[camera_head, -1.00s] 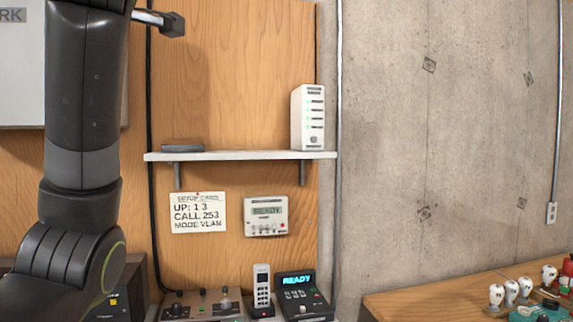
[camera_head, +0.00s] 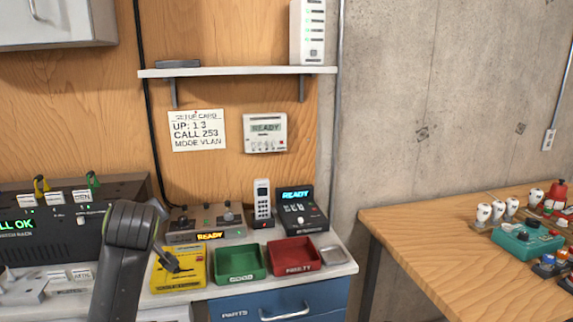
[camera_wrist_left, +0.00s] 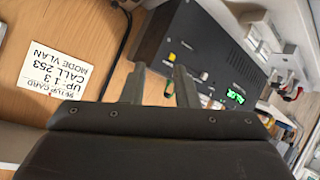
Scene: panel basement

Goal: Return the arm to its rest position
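My left arm rises from the bottom left of the head view, with its dark joint in front of the rack and the counter. I cannot make out its fingertips there. In the left wrist view my left gripper (camera_wrist_left: 160,90) has its two fingers apart with nothing held between them. Beyond the fingers are the dark rack (camera_wrist_left: 205,50) and the wooden wall, with the setup card (camera_wrist_left: 52,62) at the left. My right gripper is in neither view.
The counter holds a yellow box (camera_head: 178,280), a green tray (camera_head: 240,276), a red tray (camera_head: 296,273), a cordless phone (camera_head: 262,205) and the black rack (camera_head: 75,240). A shelf (camera_head: 235,71) is above. A wooden table (camera_head: 400,226) with several items stands right.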

